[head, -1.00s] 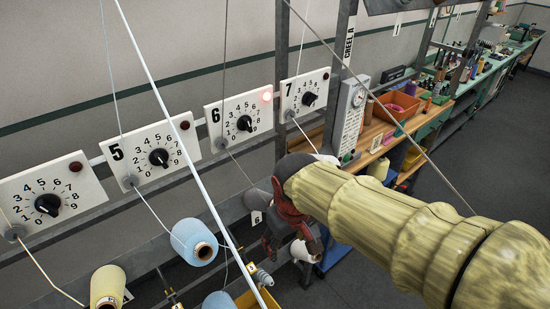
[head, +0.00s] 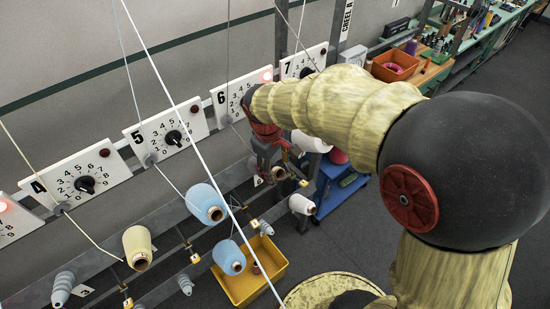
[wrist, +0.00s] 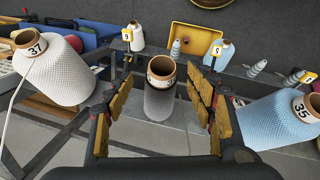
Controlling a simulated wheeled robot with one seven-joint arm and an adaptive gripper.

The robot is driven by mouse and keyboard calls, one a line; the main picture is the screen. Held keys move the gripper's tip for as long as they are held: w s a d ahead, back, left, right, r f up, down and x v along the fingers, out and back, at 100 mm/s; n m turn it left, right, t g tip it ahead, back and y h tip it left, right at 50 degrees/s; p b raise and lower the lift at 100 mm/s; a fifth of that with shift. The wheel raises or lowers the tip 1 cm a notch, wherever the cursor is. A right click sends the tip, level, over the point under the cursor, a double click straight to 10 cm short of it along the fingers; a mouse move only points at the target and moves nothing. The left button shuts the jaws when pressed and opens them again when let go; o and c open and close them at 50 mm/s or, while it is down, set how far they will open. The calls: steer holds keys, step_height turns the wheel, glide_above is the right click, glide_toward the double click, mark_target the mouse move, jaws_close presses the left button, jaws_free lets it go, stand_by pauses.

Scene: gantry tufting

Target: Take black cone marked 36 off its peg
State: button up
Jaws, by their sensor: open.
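The fingers are open, one on each side, with visible gaps to the cone. In the head view my gripper (head: 268,150) is at the creel below dial panel 6, and the black cone's core end (head: 279,173) shows just under it. The peg inside the cone is hidden.
White cone 37 (wrist: 58,70) is close left of my gripper in the wrist view, and blue cone 35 (wrist: 282,120) is to the right. A yellow bin (head: 246,282) stands on the floor below. Taut yarns cross the head view. A blue cart (head: 342,190) stands beyond.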

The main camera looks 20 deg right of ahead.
steer(key=shift+w+d+f, duration=0.1)
steer(key=shift+d+f, duration=0.05)
steer(key=shift+f, duration=0.7)
steer(key=shift+w+d+f, duration=0.1)
steer(key=shift+f, duration=0.75)
steer(key=shift+s, duration=0.1)
steer(key=shift+c, duration=0.3)
steer(key=c, duration=1.1)
steer(key=shift+c, duration=0.7)
jaws_close()
steer(key=shift+r+p, duration=0.2)
steer(key=shift+p, duration=0.1)
steer(key=shift+s+d+r, duration=0.1)
steer(key=shift+s+r, duration=0.1)
steer(key=shift+s, duration=0.1)
steer(key=shift+s+r, duration=0.1)
